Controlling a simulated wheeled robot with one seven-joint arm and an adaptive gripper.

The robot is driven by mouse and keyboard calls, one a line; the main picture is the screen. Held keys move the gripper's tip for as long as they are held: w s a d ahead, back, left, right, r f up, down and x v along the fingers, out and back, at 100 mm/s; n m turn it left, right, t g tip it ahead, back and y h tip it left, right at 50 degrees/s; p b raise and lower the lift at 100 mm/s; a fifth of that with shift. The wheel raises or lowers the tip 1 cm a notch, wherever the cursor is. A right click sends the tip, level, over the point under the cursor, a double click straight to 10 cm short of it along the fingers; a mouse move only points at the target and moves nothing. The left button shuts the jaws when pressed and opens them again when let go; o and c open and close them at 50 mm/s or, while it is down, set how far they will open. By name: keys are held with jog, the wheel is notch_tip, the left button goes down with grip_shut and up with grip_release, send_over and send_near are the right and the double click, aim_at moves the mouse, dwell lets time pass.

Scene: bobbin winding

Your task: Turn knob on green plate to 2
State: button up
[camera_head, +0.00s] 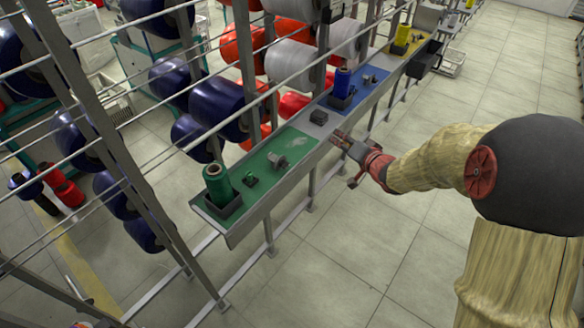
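The green plate (262,163) lies on the near part of a long grey rail. A small dark green part (250,179) sits left of the knob. A green bobbin (217,184) stands upright in a dark holder at the plate's left end. My gripper (339,138) is at the rail's front edge, right of the green plate and apart from the knob. Its fingers point left toward the rail; they are too small to tell open from shut.
A yellow plate (399,53) follows farther back. Metal bars and large blue, red and grey spools stand behind the rail. The tiled floor in front is clear.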

jog(key=a+f+m+y, duration=0.1)
jog(key=a+f+y, duration=0.35)
jog(key=f, duration=0.25)
jog(key=m+g+y, duration=0.2)
jog(key=y, duration=0.3)
send_near(284, 165)
jog(key=x, duration=0.7)
jog(key=shift+w+f+b, duration=0.2)
jog(key=shift+f+b, duration=0.15)
jog(key=shift+c, duration=1.3)
jog(key=c, duration=0.4)
jog(key=shift+d, duration=0.1)
grip_shut()
